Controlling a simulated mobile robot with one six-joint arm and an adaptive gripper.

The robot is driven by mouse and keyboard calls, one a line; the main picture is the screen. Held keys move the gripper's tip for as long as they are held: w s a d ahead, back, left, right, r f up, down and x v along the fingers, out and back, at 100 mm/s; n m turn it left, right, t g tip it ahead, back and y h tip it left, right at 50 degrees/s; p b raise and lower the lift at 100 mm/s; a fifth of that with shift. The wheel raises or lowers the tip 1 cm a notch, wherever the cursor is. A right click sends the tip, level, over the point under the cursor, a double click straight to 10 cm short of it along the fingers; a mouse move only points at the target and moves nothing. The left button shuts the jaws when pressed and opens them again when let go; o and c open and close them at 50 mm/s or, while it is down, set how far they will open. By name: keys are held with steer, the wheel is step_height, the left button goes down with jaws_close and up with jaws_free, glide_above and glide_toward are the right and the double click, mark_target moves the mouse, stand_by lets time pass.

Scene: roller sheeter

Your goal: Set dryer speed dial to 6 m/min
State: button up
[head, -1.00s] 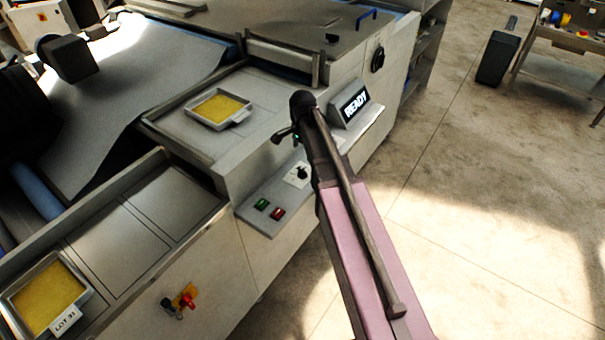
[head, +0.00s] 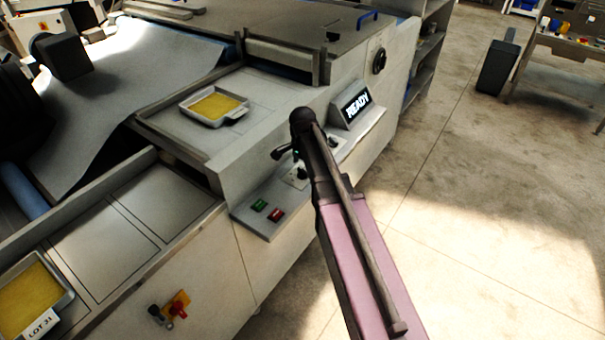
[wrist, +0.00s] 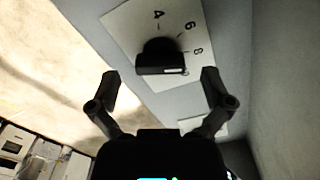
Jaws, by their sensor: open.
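In the wrist view, a black dial knob (wrist: 160,56) sits on a white plate (wrist: 128,32) marked 4, 6 and 8. The knob has a pale bar on its near face; I cannot tell for certain which number it points to. My gripper (wrist: 161,74) is open, with one finger on each side of the knob's near end and visible gaps between. In the head view, my gripper (head: 287,154) is over the control ledge and partly covers a white dial plate (head: 292,179). Its fingertips are mostly hidden there.
A sign reading READY (head: 356,104) stands behind my arm on the ledge. A green button (head: 259,205) and a red button (head: 276,215) sit left of the dial plate. A yellow-filled tray (head: 214,105) rests on the machine top. Open floor lies to the right.

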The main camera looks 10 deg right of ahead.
steer(key=shift+f, duration=0.45)
steer(key=shift+c, duration=0.2)
steer(key=c, duration=1.1)
